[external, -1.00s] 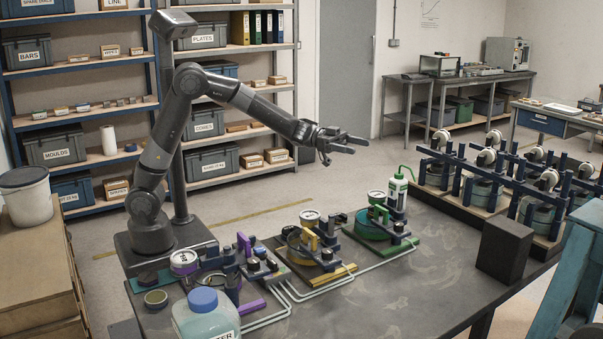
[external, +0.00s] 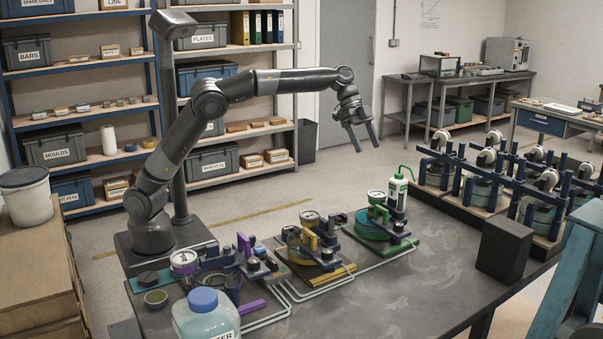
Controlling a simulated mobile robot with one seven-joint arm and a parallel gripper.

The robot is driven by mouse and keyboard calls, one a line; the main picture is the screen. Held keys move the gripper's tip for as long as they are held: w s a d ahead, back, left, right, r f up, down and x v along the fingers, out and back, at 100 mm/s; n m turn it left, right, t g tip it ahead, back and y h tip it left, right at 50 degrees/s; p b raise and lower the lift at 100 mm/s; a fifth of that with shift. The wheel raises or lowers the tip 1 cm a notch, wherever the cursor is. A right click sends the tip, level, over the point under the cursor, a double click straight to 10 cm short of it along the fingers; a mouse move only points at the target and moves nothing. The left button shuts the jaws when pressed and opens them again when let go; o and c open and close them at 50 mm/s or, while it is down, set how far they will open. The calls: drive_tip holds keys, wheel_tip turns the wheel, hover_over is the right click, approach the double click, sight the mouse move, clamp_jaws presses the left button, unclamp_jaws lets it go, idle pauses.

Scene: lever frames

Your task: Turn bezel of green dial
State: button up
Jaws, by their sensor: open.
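The green dial (external: 377,196) is a small round gauge with a pale face, on the green station at the right end of the row of three stations. Its bezel is the rim around that face, too small to see in detail. The green station also has a round green pan (external: 372,225) and a green base plate (external: 398,247). My gripper (external: 366,147) is open and empty, with its fingers pointing down. It is in the air above and a little left of the green dial, apart from it.
A white bottle with a green spout (external: 397,192) stands close right of the green dial. The yellow station (external: 318,247) and purple station (external: 190,262) are to the left. A black block (external: 506,247) stands at the right.

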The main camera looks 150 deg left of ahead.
drive_tip(key=n+g, duration=0.1)
drive_tip(key=g, duration=0.2)
approach(377, 193)
drive_tip(key=shift+t+y, duration=0.3)
drive_tip(key=shift+y, duration=0.1)
drive_tip(key=x, duration=0.5)
drive_tip(key=d+x, duration=0.1)
drive_tip(key=x, duration=0.1)
drive_tip(key=shift+a+f, duration=0.1)
drive_tip(key=shift+f, duration=0.3)
drive_tip(key=shift+c, duration=0.2)
drive_tip(key=c, duration=0.9)
drive_tip(key=shift+c, duration=0.2)
